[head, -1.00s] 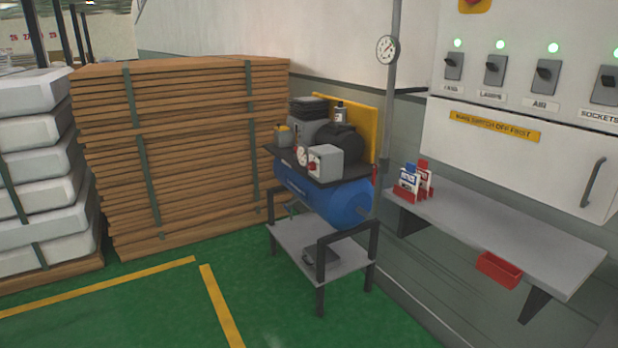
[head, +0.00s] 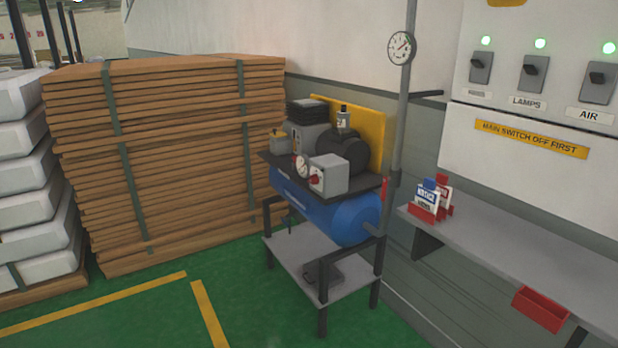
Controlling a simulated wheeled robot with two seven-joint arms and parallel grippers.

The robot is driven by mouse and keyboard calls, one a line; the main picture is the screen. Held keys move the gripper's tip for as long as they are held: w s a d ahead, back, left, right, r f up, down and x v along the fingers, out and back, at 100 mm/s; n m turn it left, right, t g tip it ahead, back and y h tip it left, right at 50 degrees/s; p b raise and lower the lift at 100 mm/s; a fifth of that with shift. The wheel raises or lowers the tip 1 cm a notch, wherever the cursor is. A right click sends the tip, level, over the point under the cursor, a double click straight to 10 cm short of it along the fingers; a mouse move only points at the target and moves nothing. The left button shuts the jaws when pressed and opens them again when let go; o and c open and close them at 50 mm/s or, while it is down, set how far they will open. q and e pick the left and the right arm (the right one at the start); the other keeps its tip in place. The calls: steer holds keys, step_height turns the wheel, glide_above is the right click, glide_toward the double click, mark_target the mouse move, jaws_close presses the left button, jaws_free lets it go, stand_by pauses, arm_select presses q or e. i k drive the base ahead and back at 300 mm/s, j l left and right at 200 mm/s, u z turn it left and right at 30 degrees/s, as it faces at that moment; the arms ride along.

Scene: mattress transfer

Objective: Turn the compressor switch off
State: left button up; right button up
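The compressor has a blue tank (head: 322,212) on a grey stand, with a black motor and pump on top, in the middle of the head view. A grey switch box (head: 331,175) with a red round knob (head: 315,179) sits on the front of its top plate. A small dial gauge (head: 301,166) is just left of the box. The knob's exact setting is too small to read. Neither of my grippers shows in the head view.
A wall panel (head: 510,100) with switches and green lamps hangs at right above a grey shelf (head: 480,238) with tag holders and a red bin (head: 540,308). Stacked boards (head: 170,150) stand at left. Green floor (head: 130,325) is open in front.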

mark_target(314, 179)
steer(key=i+j+z, duration=0.1)
steer(key=i+j, duration=0.2)
steer(key=i+j+z, duration=0.1)
steer(key=i+j, duration=0.15)
steer(key=j, duration=0.15)
steer(key=i+j, duration=0.25)
steer(key=j, duration=0.15)
steer(key=i+j+z, duration=0.25)
steer(key=i+j, duration=0.25)
steer(key=j, duration=0.3)
steer(key=i+j+z, duration=0.1)
steer(key=j, duration=0.3)
steer(key=i, duration=0.1)
